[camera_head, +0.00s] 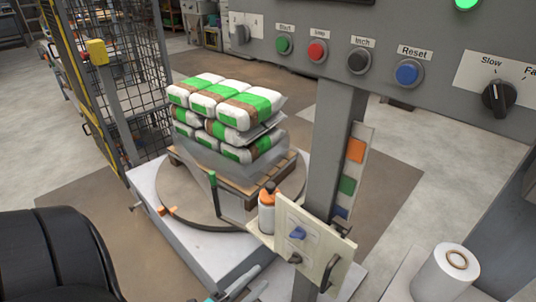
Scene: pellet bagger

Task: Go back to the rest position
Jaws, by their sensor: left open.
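My left gripper (262,275) shows only in part at the bottom edge, left of centre. Two thin grey fingers point up and right, apart, with nothing seen between them. They are in front of the pallet turntable and below the cream bracket plate. The rest of this gripper is cut off by the frame. My right gripper is not in view.
A control panel (435,65) with buttons and a knob fills the upper right, on a grey post (330,150). Stacked white-green bags (225,105) stand on a turntable (172,195). A cream plate (312,235), orange-topped bottle (267,213) and white roll (445,275) are near.

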